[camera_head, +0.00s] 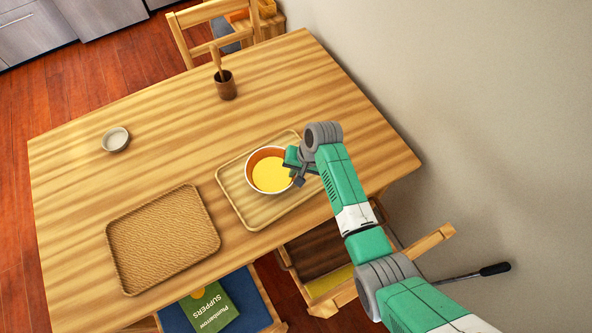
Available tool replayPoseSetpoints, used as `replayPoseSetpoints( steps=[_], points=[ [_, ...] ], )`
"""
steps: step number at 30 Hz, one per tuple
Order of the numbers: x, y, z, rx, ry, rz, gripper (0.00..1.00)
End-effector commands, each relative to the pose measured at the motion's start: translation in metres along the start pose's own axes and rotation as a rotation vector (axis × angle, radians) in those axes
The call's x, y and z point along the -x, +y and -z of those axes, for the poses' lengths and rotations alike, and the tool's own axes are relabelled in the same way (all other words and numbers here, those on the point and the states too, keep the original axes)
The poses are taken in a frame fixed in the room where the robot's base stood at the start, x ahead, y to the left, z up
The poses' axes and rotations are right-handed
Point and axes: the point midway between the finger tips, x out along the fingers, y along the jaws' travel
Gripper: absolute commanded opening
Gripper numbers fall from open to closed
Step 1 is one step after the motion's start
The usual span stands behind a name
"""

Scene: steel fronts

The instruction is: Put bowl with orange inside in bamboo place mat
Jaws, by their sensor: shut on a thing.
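A bowl (254,158) with a pale outside and an orange inside wall holds something yellow (272,175). It is over the light wooden tray (249,218) near the table's right side; I cannot tell whether it touches the tray. My gripper (294,167) is shut on the bowl's right rim; the fingertips are mostly hidden by the wrist. The woven tan place mat (163,240), with a raised edge, lies empty on the table to the left of the tray.
The wooden table (165,160) also bears a small grey-white bowl (116,139) at the left and a brown cup (226,88) with a utensil at the back. Chairs stand around it; a green book (207,309) lies on the front one. A wall (470,120) is at the right.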

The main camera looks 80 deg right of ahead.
Motion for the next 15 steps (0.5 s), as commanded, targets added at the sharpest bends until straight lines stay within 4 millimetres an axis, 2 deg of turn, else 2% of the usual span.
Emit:
replayPoseSetpoints(
  steps=[11,12,15],
  points=[
    [-0.0041,0.0009,0.0006,0.0,0.002,0.001,0.0],
    [-0.0047,0.0015,0.0001,0.0,0.001,0.0,0.1],
    [-0.0043,0.0014,0.0001,0.0,0.001,0.0,0.28]
  ],
)
